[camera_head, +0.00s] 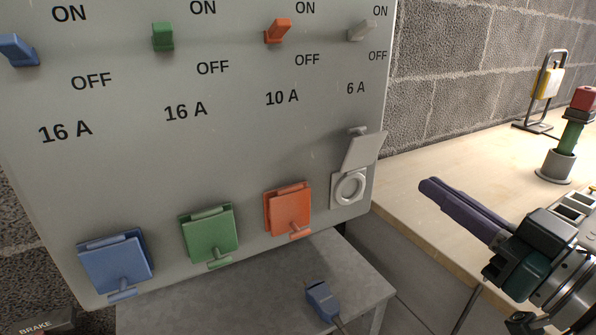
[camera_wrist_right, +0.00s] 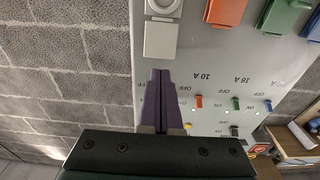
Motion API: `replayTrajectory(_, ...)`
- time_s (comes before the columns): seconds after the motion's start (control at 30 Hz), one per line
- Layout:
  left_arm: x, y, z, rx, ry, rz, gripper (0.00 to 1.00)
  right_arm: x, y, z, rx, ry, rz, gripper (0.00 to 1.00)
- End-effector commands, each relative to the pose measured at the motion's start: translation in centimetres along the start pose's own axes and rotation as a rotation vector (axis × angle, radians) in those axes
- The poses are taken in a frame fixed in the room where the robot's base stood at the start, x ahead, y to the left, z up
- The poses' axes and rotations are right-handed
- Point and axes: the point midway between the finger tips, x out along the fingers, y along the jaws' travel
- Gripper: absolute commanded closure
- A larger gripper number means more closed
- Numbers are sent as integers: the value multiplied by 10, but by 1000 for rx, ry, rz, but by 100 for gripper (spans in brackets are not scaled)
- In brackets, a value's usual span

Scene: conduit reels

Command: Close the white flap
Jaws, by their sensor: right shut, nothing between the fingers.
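The white flap (camera_head: 363,150) stands raised and tilted outward above its round white socket (camera_head: 349,188), at the lower right of the grey panel. The socket's ring is uncovered. In the right wrist view, which looks upside down, the white flap (camera_wrist_right: 160,39) lies just beyond the fingertips, with the socket (camera_wrist_right: 163,6) past it at the top edge. My right gripper (camera_head: 430,186) is shut and empty, its purple fingers together, to the right of the flap and apart from it in the head view. My left gripper is not in view.
Blue (camera_head: 117,268), green (camera_head: 209,235) and orange (camera_head: 288,210) flaps hang down over their sockets along the panel (camera_head: 230,130). Switches line the top. A blue plug (camera_head: 322,300) lies on a grey shelf below. A wooden bench (camera_head: 440,165) holds a yellow padlock (camera_head: 547,83) and a red-green reel post (camera_head: 568,135).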

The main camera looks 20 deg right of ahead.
Motion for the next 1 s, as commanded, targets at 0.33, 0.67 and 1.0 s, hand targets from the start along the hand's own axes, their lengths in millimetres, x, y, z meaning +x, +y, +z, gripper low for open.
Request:
replayTrajectory(0.33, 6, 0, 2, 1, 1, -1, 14, 75, 0, 0, -2, 3, 0, 100)
replayTrajectory(0.67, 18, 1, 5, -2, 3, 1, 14, 66, 0, 36, 0, -4, 0, 100)
replayTrajectory(1.0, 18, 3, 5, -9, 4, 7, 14, 65, -1, 38, 0, -1, -1, 100)
